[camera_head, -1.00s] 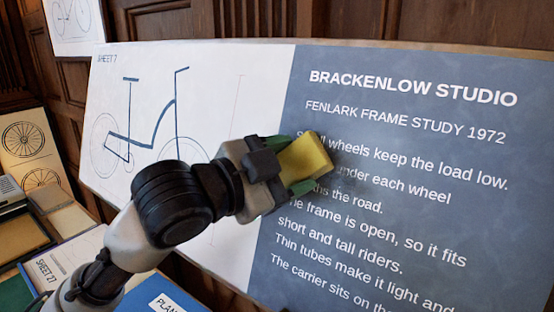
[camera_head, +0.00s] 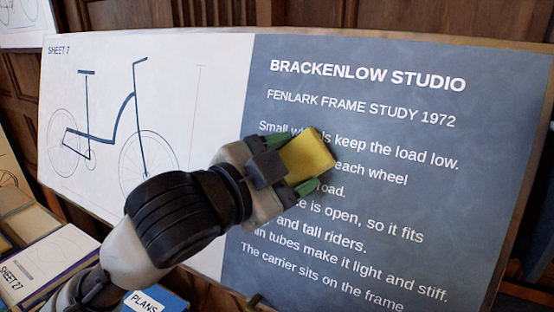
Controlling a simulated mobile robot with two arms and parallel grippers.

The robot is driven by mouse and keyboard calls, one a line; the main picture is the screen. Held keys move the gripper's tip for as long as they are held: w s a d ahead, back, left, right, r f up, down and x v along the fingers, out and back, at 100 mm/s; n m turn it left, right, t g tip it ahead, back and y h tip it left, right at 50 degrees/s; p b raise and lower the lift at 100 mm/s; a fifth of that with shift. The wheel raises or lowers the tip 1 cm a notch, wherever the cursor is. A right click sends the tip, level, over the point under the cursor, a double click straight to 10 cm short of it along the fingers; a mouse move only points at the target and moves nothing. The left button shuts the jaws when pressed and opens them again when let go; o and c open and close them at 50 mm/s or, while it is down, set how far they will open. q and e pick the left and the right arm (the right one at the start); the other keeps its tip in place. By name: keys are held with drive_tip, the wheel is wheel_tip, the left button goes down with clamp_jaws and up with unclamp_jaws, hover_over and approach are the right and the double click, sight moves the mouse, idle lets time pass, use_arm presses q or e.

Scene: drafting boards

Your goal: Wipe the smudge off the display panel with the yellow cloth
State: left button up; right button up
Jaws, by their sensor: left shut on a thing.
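No clear smudge shows now; the area behind the cloth and gripper is hidden. My right gripper is not in view.
A blue folder marked PLANS (camera_head: 145,302) and a sheet marked SHEET 27 (camera_head: 40,258) lie below the panel at the lower left. Dark wood panelling (camera_head: 300,12) stands behind. The panel's right part is unobstructed.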

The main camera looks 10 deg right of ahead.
sight(346, 168)
use_arm(q)
drive_tip(key=shift+s+d+p, duration=0.2)
drive_tip(key=shift+s+d, duration=0.65)
drive_tip(key=shift+d, duration=0.3)
drive_tip(key=shift+s+d+p, duration=0.2)
drive_tip(key=shift+s+d, duration=0.6)
drive_tip(key=shift+d, duration=0.45)
drive_tip(key=shift+s, duration=0.1)
drive_tip(key=shift+w+a+p, duration=0.35)
drive_tip(key=shift+w+a, duration=0.35)
drive_tip(key=shift+a, duration=0.25)
drive_tip(key=shift+w+a+p, duration=0.4)
drive_tip(key=shift+w+a, duration=0.35)
drive_tip(key=shift+a, duration=0.25)
drive_tip(key=shift+w+a+p, duration=0.35)
drive_tip(key=shift+w+a, duration=0.35)
drive_tip(key=shift+a, duration=0.25)
drive_tip(key=shift+w+a+p, duration=0.45)
drive_tip(key=shift+w+a, duration=0.35)
drive_tip(key=shift+a, duration=0.25)
drive_tip(key=shift+w+a+p, duration=0.4)
drive_tip(key=shift+w+a, duration=0.35)
drive_tip(key=shift+a, duration=0.3)
drive_tip(key=shift+w+a, duration=0.45)
drive_tip(key=shift+a, duration=0.2)
drive_tip(key=shift+s+r, duration=0.1)
drive_tip(key=shift+s, duration=0.05)
